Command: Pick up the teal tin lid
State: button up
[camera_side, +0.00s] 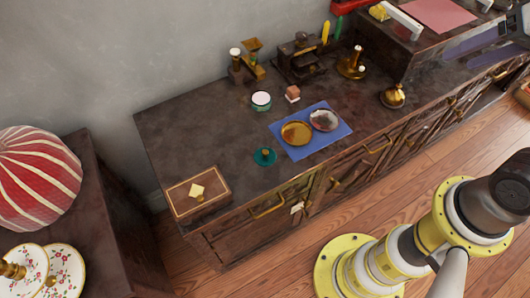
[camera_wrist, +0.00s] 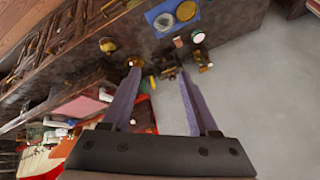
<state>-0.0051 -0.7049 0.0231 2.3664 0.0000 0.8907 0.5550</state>
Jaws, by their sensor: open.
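The teal tin lid (camera_side: 265,156) lies on the dark cabinet top near its front edge, just left of the blue cloth, with a small knob in its middle. I cannot make it out in the wrist view. A small teal-and-white tin (camera_side: 261,101) stands behind it and also shows in the wrist view (camera_wrist: 198,37). My gripper (camera_side: 457,59) is at the upper right of the side view, far from the lid. In the wrist view its two purple fingers (camera_wrist: 159,72) are spread wide with nothing held between them.
The blue cloth (camera_side: 336,136) carries a gold disc (camera_side: 296,133) and a silver disc (camera_side: 324,120). A wooden box (camera_side: 197,193) sits at the left end. A dark metal device (camera_side: 299,60) and brass pieces (camera_side: 351,64) stand at the back and right. Bare surface surrounds the lid's left side.

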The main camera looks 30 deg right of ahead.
jog(key=w+a+r+m, duration=0.25)
jog(key=w+m, duration=0.35)
jog(key=w, duration=0.5)
jog(key=m+g, duration=0.3)
jog(key=g, duration=0.3)
send_over(265, 151)
notch_tip(265, 151, down, 35)
jog(key=shift+a+f, duration=0.1)
jog(key=shift+f, duration=3.15)
grip_shut()
